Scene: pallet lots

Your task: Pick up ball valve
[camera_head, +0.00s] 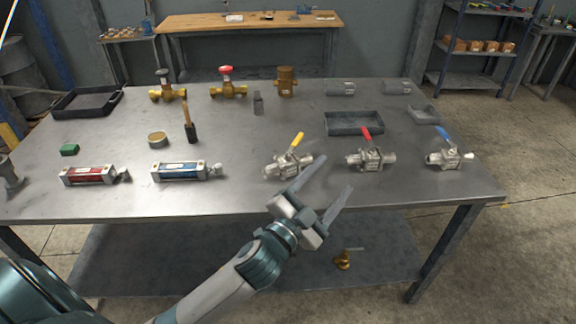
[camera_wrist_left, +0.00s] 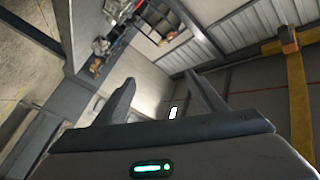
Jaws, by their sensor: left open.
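Three silver ball valves lie in a row near the front right of the metal table (camera_head: 240,205). One ball valve has a yellow lever (camera_head: 286,165), one a red lever (camera_head: 370,157), and one a blue lever (camera_head: 449,157). My left gripper (camera_head: 336,173) is open and empty at the table's front edge, its fingers pointing up and right, in front of the gap between the yellow and red valves. In the left wrist view, the open fingers (camera_wrist_left: 160,82) have nothing between them. My right gripper is out of view.
A blue cylinder (camera_head: 180,171) and a red one (camera_head: 88,175) lie left of the valves. Brass valves (camera_head: 228,90), a brass fitting (camera_head: 286,82) and a dark tray (camera_head: 354,123) stand farther back. A brass piece (camera_head: 343,260) sits on the lower shelf.

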